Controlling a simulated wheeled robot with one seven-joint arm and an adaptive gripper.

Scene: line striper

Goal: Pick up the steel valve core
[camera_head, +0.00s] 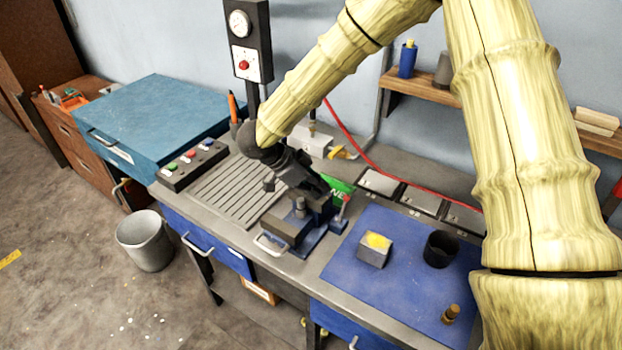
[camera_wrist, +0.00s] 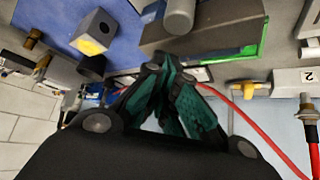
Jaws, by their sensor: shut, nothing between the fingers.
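A grey metal cylinder (camera_head: 300,207), which looks like the steel valve core, stands upright at the dark vise (camera_head: 283,229) on the bench. In the wrist view the cylinder (camera_wrist: 180,14) shows at the top edge, partly cut off by the frame. My gripper (camera_head: 312,186) is above and behind the vise, tilted down to the right. In the wrist view the fingers of my gripper (camera_wrist: 160,66) meet at their tips with nothing between them. They appear apart from the cylinder; the exact gap cannot be told.
A green box (camera_head: 339,187) lies just behind the vise. A blue mat (camera_head: 345,270) on the right carries a block with a yellow top (camera_head: 374,250), a black cup (camera_head: 440,248) and a brass piece (camera_head: 450,314). A red hose (camera_head: 368,155) runs behind. A button box (camera_head: 192,164) is left.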

